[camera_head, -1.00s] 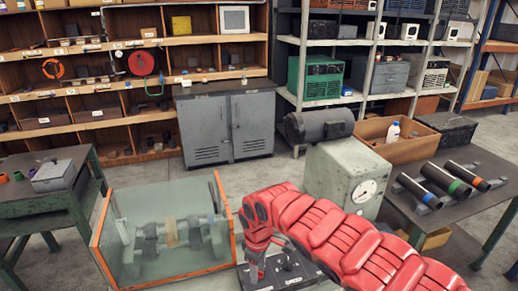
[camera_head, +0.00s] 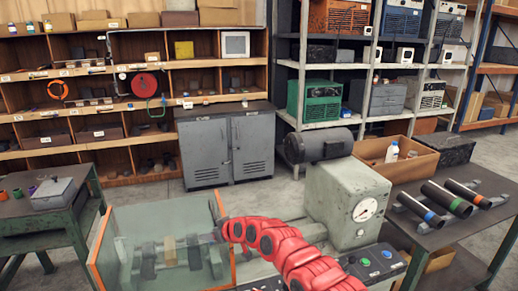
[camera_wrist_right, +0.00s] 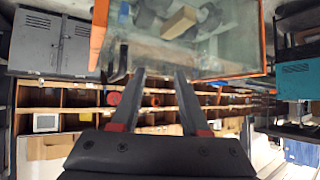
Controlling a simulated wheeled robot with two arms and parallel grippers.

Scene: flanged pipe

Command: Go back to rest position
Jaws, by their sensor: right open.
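My right arm, in red covers, comes in from the bottom right of the head view, and its front end is beside the clear-walled enclosure. My right gripper (camera_wrist_right: 160,73) shows in the wrist view with its two dark fingers apart and nothing between them; its fingers cannot be made out in the head view. The enclosure (camera_head: 98,248) has orange edges and holds grey supports and a tan block (camera_head: 169,250). It also shows upside down in the wrist view (camera_wrist_right: 225,76), beyond the fingertips. My left gripper is not in view.
A grey machine with a dial (camera_head: 345,200) stands right of my arm. Three pipes with coloured bands (camera_head: 447,198) lie on the right table. A grey cabinet (camera_head: 227,147) and shelves (camera_head: 190,62) stand behind. A green-framed table (camera_head: 45,222) is at left.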

